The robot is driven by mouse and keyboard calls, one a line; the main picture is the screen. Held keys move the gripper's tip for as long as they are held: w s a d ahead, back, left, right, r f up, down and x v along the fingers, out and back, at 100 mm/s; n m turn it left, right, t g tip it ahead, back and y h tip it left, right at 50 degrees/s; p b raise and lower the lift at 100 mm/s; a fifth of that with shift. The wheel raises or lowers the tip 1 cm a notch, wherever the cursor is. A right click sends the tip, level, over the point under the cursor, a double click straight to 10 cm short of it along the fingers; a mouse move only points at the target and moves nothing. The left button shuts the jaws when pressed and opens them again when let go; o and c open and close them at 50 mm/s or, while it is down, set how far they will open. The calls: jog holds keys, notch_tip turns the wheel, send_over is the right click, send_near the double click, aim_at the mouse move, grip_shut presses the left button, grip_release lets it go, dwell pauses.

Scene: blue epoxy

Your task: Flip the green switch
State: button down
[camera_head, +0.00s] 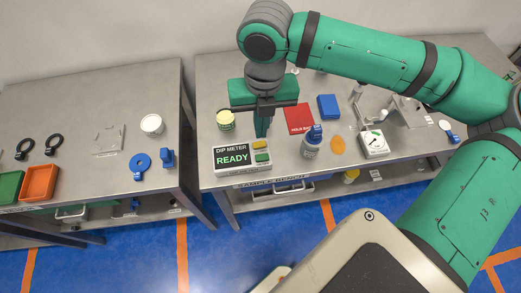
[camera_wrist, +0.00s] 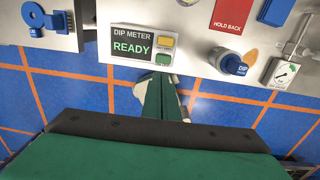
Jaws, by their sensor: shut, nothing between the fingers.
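The dip meter (camera_head: 236,158) is a pale box near the front edge of the right table, with a dark screen reading "DIP METER READY" in green. At its right side are a yellow switch (camera_head: 261,145) and, in front of it, a green switch (camera_head: 263,157). The wrist view also shows the green switch (camera_wrist: 163,59) just beyond my fingertips, and the yellow one (camera_wrist: 165,41) behind it. My gripper (camera_head: 262,134) points down, shut and empty, and appears just behind the yellow switch in the head view. I cannot tell whether the fingers touch the box.
A red "HOLD BACK" sheet (camera_head: 299,118), a blue block (camera_head: 328,106) and a white dial device (camera_head: 373,143) lie farther right. The left table (camera_head: 85,110) is separated by a gap.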

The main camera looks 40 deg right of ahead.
aim_at(260, 158)
notch_tip(260, 158, down, 12)
jog(key=shift+w+a+f, duration=0.1)
jog(key=shift+f, duration=0.05)
dwell(0.3)
